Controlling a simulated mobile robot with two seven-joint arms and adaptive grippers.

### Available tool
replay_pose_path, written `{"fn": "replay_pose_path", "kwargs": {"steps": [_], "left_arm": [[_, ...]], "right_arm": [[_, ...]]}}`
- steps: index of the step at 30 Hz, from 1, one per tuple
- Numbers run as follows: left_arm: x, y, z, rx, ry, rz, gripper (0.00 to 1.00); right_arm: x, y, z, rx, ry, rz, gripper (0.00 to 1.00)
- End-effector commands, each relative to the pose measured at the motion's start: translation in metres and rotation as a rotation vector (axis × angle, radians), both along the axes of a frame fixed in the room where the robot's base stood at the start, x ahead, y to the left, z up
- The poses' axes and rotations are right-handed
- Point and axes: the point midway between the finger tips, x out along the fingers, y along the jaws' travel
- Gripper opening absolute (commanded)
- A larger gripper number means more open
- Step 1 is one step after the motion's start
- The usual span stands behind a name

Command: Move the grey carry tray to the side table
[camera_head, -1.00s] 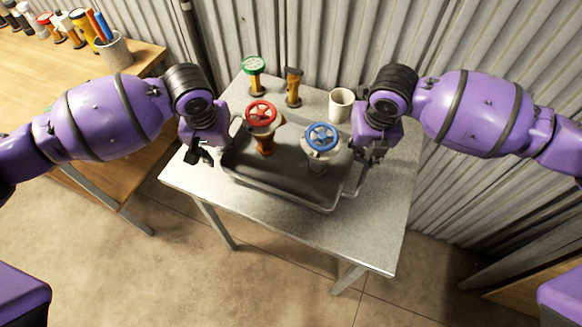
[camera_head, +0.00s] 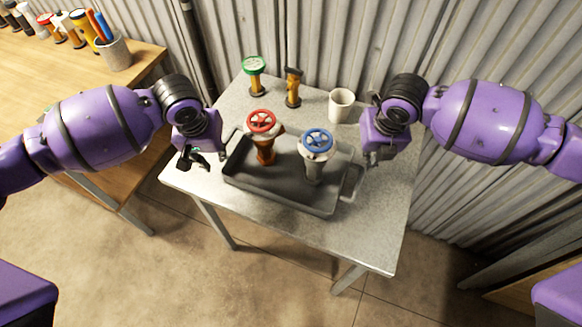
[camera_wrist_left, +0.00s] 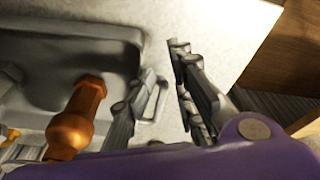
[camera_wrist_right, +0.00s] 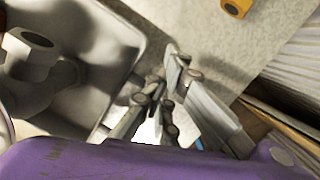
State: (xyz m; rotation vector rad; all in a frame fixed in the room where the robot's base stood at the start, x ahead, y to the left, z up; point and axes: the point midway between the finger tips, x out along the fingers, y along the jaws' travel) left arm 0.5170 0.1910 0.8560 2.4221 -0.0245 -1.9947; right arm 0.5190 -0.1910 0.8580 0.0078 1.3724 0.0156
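The grey carry tray (camera_head: 281,188) rests on the grey-topped table (camera_head: 370,236). A red-wheeled valve (camera_head: 264,150) and a blue-wheeled valve (camera_head: 315,166) stand upright in it. The tray has a handle at each end; the right one (camera_head: 353,183) is clear of my gripper. My left gripper (camera_head: 198,158) is beside the left end; its fingers (camera_wrist_left: 160,88) are apart beside the left handle (camera_wrist_left: 156,99), with nothing clamped. My right gripper (camera_wrist_right: 165,82) is beyond the right end, its fingers parted slightly and empty.
A green-wheeled valve (camera_head: 254,75), a yellow-black fitting (camera_head: 292,88) and a white cup (camera_head: 341,105) stand behind the tray. A wooden bench (camera_head: 62,72) with several valves and a pen cup (camera_head: 115,53) is at left. Corrugated wall (camera_head: 480,55) stands behind. The table's front right is clear.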

Motion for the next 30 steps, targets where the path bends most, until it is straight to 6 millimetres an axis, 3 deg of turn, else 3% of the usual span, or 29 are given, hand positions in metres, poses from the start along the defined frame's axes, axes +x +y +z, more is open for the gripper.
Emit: {"fn": "replay_pose_path", "kwargs": {"steps": [7,15,30], "left_arm": [[0.0003,0.0072,-0.0013,0.008,0.001,0.006,0.34],[0.0001,0.0091,-0.0025,0.011,0.002,0.009,0.34],[-0.0006,0.0106,-0.0033,0.015,0.005,0.011,0.34]], "right_arm": [[-0.0016,-0.0072,-0.0031,-0.008,0.005,-0.004,0.00],[-0.0021,-0.0089,-0.0042,-0.012,0.007,-0.005,0.33],[-0.0023,-0.0097,-0.0051,-0.014,0.008,-0.006,0.33]]}}
